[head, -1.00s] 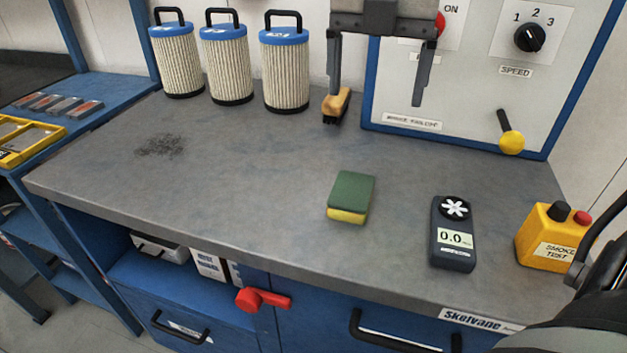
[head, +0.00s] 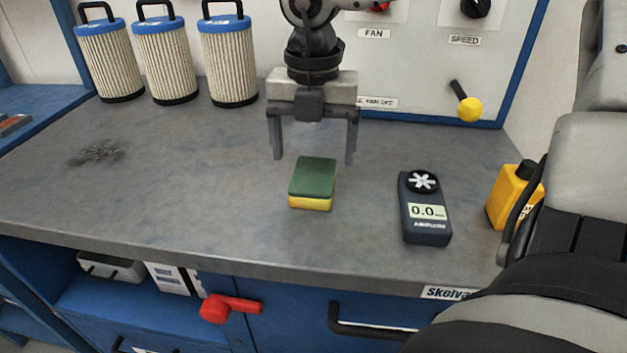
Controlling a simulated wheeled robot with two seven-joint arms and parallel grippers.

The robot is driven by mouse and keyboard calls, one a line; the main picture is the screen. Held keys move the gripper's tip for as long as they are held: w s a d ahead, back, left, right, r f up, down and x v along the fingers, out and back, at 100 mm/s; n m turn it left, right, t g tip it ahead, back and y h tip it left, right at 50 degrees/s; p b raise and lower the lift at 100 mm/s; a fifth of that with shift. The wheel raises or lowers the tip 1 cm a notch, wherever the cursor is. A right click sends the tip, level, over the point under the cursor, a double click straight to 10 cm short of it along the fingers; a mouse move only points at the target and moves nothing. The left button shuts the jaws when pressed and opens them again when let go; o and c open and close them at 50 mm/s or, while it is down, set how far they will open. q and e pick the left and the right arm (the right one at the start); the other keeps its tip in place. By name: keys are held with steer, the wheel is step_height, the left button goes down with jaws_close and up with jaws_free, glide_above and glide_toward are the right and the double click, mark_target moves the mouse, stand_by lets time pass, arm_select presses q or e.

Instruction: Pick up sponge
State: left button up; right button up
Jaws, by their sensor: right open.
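The sponge (head: 313,184), green on top and yellow below, lies flat on the grey workbench. My right gripper (head: 314,158) points down just behind the sponge, with its two fingers wide apart and nothing between them. Its fingertips appear above and beyond the sponge's far edge, one to each side, without visible contact. The exact height of the fingers over the bench is hard to tell. My left gripper is out of view.
A dark meter (head: 425,212) and a yellow smoke bottle (head: 503,207) stand to the right of the sponge. Three filter cartridges (head: 229,62) stand at the back left. The control panel (head: 420,75) rises behind.

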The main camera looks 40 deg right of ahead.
mark_target(314, 174)
step_height(314, 174, down, 5)
steer(key=shift+d+f+p, duration=0.1)
steer(key=shift+p, duration=0.25)
steer(key=c, duration=1.1)
steer(key=shift+o, duration=0.2)
step_height(314, 174, up, 10)
